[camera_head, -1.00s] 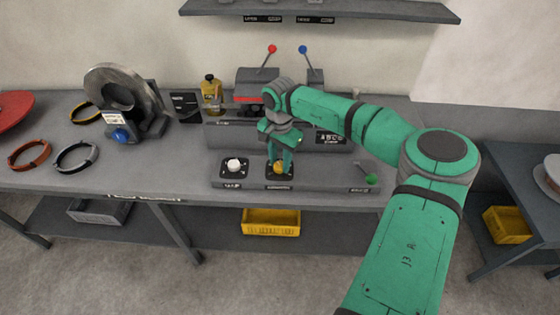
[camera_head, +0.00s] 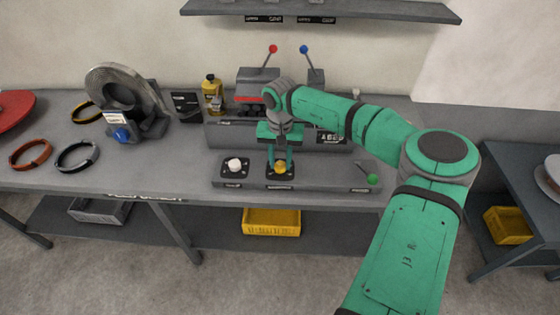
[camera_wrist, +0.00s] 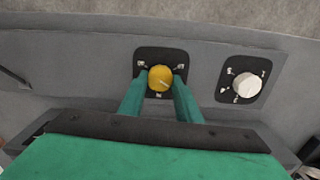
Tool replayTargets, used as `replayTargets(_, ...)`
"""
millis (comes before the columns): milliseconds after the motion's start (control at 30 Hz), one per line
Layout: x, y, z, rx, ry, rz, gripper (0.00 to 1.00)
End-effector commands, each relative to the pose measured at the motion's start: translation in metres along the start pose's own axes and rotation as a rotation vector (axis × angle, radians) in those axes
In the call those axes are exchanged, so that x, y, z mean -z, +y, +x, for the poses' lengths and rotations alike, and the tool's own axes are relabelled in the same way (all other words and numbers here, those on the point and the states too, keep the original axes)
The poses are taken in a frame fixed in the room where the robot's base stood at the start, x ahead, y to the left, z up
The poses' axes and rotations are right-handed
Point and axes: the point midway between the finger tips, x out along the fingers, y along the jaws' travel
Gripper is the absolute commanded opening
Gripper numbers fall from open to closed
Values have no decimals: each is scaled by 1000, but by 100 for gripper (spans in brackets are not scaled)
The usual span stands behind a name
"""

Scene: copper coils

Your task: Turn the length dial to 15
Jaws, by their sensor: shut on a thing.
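A yellow dial (camera_head: 280,167) sits on a black square plate on the front panel of the machine on the bench. It also shows in the wrist view (camera_wrist: 160,79), with a pale pointer line on its face that points toward the lower right there. My gripper (camera_head: 280,164) reaches down from above with its two green fingers on either side of the yellow dial, shut on it. A white dial (camera_head: 235,165) on its own black plate stands to the left, and it shows at the right in the wrist view (camera_wrist: 245,86). The plate markings are too small to read.
Behind stand a red-knobbed lever (camera_head: 272,49), a blue-knobbed lever (camera_head: 303,49) and a yellow bottle (camera_head: 211,92). A coil holder (camera_head: 122,95) and several rings lie to the left.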

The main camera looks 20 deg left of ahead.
Motion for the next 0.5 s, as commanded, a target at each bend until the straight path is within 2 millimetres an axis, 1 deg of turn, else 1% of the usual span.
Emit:
replayTargets(333,-2,-1,0,0,-5,-3,8)
replayTargets(367,-2,-1,0,0,-5,-3,38)
replayTargets(400,-2,-1,0,0,-5,-3,47)
replayTargets(433,-2,-1,0,0,-4,-3,49)
replayTargets(500,-2,-1,0,0,-4,-3,49)
